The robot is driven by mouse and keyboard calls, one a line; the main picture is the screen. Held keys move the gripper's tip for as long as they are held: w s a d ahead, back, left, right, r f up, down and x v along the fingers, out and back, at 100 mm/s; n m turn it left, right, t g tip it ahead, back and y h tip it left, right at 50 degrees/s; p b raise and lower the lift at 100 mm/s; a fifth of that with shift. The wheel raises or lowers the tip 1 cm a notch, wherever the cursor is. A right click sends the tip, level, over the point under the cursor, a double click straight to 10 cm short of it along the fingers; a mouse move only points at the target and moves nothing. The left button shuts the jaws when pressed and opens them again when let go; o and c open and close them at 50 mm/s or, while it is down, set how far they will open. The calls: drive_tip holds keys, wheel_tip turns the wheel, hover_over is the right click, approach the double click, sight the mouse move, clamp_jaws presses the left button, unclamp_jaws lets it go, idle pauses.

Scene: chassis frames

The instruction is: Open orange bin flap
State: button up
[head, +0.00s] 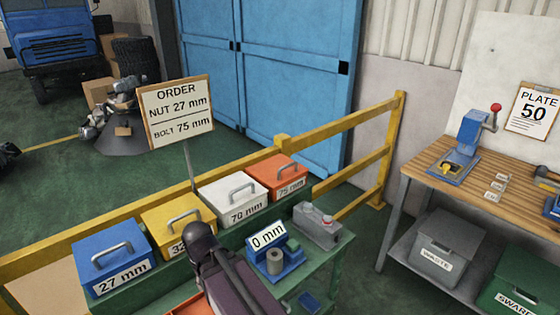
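The orange bin (277,178) is the rightmost in a row of lidded bins on a green bench. Its front label reads 75 mm. Its flap (276,167) lies shut, with a grey bar handle (282,168) on top. Part of my arm, dark and rounded, rises from the bottom middle, in front of the white and yellow bins. It is left of and nearer than the orange bin, apart from it in the picture. No gripper fingers can be made out.
Left of the orange bin stand white (233,198), yellow (178,225) and blue (112,256) bins, flaps shut. A yellow rail (330,127) runs behind. A blue gauge reading 0 mm (275,262) and a grey device (318,226) stand in front. An order sign (175,110) rises behind.

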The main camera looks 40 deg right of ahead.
drive_tip(key=shift+w+a, duration=0.15)
drive_tip(key=shift+a, duration=0.15)
drive_tip(key=shift+r+p, duration=0.5)
drive_tip(key=shift+r, duration=0.05)
drive_tip(key=w+d+r+m+p, duration=0.1)
drive_tip(key=w+d+r+p, duration=0.1)
drive_tip(key=r+p, duration=0.7)
drive_tip(key=w+d+r+m+t+p, duration=0.1)
drive_tip(key=w+r+p, duration=0.2)
drive_tip(key=r+p, duration=0.6)
drive_tip(key=w+d+r+p, duration=0.2)
drive_tip(key=r+p, duration=0.7)
drive_tip(key=w+d+m, duration=0.2)
drive_tip(key=d+m, duration=0.3)
drive_tip(key=d, duration=0.7)
drive_tip(key=w+d+r+m+p, duration=0.1)
drive_tip(key=w+d+m, duration=0.2)
drive_tip(key=d, duration=1)
drive_tip(key=w+d+m+t, duration=0.1)
drive_tip(key=w+d+m, duration=0.1)
drive_tip(key=d+m, duration=0.5)
drive_tip(key=d, duration=0.5)
drive_tip(key=shift+w+d+r, duration=0.3)
drive_tip(key=shift+d, duration=0.05)
